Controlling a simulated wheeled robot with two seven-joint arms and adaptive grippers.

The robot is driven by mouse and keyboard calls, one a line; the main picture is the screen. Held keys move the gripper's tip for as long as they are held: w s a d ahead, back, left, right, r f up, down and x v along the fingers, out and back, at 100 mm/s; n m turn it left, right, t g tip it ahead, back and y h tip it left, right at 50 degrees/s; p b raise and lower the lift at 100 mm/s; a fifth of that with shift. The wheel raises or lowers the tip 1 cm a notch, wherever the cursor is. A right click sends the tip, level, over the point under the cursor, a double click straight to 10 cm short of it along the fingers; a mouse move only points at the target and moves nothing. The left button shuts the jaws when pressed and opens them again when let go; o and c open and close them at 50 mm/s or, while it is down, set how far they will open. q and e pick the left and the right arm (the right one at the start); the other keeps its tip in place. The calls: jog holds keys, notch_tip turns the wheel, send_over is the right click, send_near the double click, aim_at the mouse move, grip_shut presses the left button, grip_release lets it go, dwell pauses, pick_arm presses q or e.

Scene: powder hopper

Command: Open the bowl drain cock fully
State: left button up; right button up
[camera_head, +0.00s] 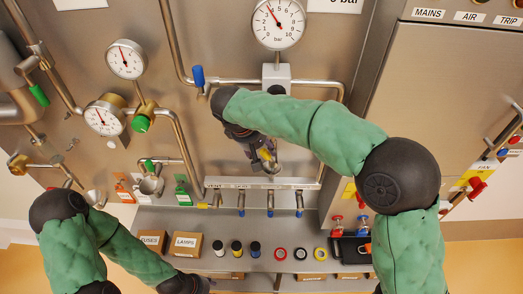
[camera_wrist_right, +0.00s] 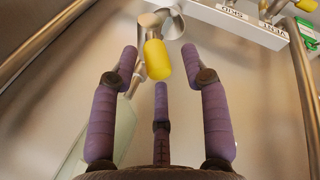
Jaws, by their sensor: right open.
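A small cock with a yellow handle (camera_wrist_right: 157,60) shows in the right wrist view, on a metal fitting beside a round grey metal part (camera_wrist_right: 172,22). No label on it is readable, so I cannot confirm it is the bowl drain cock. My right gripper (camera_wrist_right: 160,80) is open, its purple fingers spread around the handle's near side with no clear contact. In the head view my right gripper (camera_head: 262,152) is at the panel, just above a small metal cup (camera_head: 270,168); the arm partly hides it. My left arm reaches the bottom edge, its fingers out of frame.
A labelled rail (camera_head: 262,183) with blue-handled valves (camera_head: 241,203) runs below my right gripper. A pressure gauge (camera_head: 278,22) and pipes are above. The shelf holds boxes (camera_head: 186,244) and small coloured parts. A grey cabinet (camera_head: 440,90) stands at right.

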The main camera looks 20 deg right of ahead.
aim_at(275, 161)
grip_shut()
jog(key=shift+d+r, duration=0.1)
jog(key=shift+d, duration=0.1)
dwell(0.6)
jog(key=shift+s+d+r+m+t+y, duration=0.15)
jog(key=shift+d+t+y, duration=0.1)
jog(key=shift+d+y, duration=0.35)
jog(key=shift+s+d+r+m+t+y, duration=0.15)
jog(key=shift+d+t+y, duration=0.1)
jog(key=shift+y, duration=0.55)
jog(key=shift+s+d+r+t+y+b, duration=0.15)
jog(key=shift+d+y+b, duration=0.25)
jog(key=shift+y, duration=0.35)
jog(key=shift+s+d+t+y+b, duration=0.1)
jog(key=shift+d+t+y+b, duration=0.1)
jog(key=shift+d+y, duration=0.4)
jog(key=shift+a+y, duration=0.1)
jog(key=shift+y, duration=0.15)
